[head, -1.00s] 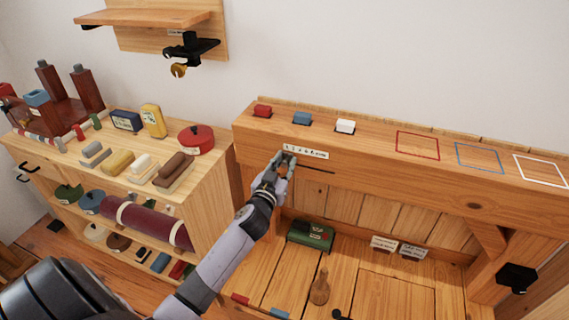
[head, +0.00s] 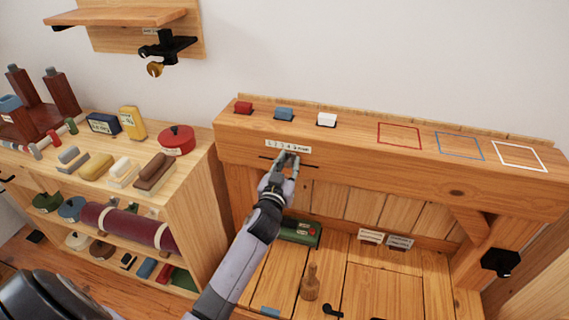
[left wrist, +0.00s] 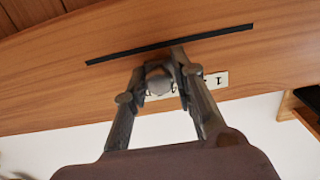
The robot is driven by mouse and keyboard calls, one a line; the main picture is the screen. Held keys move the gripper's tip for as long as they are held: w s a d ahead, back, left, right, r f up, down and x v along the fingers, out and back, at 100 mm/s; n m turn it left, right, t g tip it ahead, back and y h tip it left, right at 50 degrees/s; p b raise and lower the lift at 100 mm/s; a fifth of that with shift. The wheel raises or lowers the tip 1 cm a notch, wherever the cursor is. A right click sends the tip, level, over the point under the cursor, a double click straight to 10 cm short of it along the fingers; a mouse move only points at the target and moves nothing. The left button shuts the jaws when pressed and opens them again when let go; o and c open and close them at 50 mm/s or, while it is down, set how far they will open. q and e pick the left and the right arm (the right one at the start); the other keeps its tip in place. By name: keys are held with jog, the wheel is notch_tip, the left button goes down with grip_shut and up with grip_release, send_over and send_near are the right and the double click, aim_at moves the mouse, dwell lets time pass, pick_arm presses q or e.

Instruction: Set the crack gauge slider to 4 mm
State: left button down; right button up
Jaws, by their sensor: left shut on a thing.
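The crack gauge is on the front face of the wooden beam, with a white number label (head: 273,144) above a thin dark slot (head: 308,165). My left gripper (head: 287,157) is shut on the slider, just below the label's middle, around the 3 to 4 marks; the exact reading cannot be told. In the left wrist view, a grey rounded knob (left wrist: 159,82) shows between the fingers beside the black slot (left wrist: 110,58). The fingers hide most of the label there; the digit 1 end (left wrist: 216,79) shows. My right gripper is not in view.
A loaded shelf (head: 205,185) stands left.

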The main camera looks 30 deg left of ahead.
pick_arm(q)
jog(key=c, duration=1.4)
grip_release()
jog(key=shift+c, duration=0.2)
jog(key=v, duration=1.2)
